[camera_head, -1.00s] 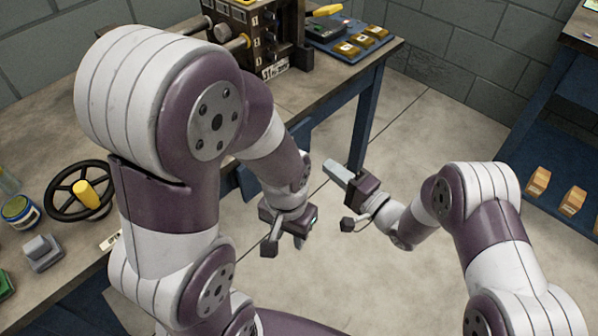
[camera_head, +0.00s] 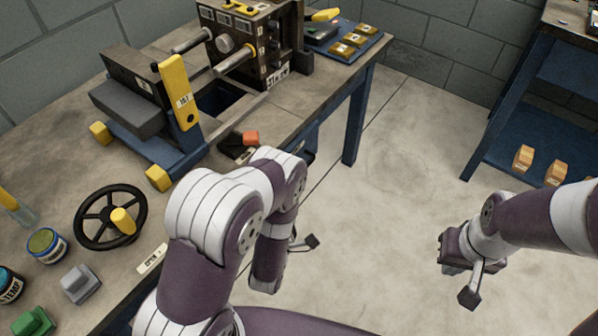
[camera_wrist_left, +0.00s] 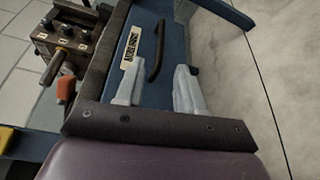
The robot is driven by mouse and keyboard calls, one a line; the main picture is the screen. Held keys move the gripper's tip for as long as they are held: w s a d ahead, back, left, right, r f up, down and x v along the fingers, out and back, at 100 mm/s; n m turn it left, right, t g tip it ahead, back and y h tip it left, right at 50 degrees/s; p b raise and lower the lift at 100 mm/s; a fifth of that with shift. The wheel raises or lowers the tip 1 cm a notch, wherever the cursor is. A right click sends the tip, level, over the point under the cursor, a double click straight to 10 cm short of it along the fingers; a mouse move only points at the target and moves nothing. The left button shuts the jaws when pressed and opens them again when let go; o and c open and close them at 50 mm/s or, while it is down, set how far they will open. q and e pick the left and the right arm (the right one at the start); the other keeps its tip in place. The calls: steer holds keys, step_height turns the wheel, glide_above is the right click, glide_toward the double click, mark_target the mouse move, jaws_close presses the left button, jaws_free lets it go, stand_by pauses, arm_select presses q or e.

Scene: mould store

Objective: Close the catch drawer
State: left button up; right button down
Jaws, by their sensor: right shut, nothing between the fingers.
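The blue catch drawer front (camera_wrist_left: 172,22) fills the middle of the left wrist view, with a black bar handle (camera_wrist_left: 158,50) and a pale label plate (camera_wrist_left: 131,42). How far it stands out is unclear. My left gripper (camera_wrist_left: 158,72) is open, its two pale fingers pointing at the drawer front. The handle's near end shows between the fingers; I cannot tell whether they touch it. In the head view my left arm hides the left fingers and most of the drawer. My right gripper (camera_head: 447,256) is shut and empty, over open floor at right.
A blue shelf (camera_head: 535,125) stands at right. The floor between bench and shelf is clear.

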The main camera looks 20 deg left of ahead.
arm_select(q)
steer(key=w, duration=0.3)
steer(key=w+b, duration=0.1)
steer(key=w, duration=0.3)
steer(key=w+f, duration=0.1)
steer(key=w, duration=0.2)
steer(key=shift+w+a, duration=0.25)
steer(key=shift+w, duration=0.1)
jaws_close()
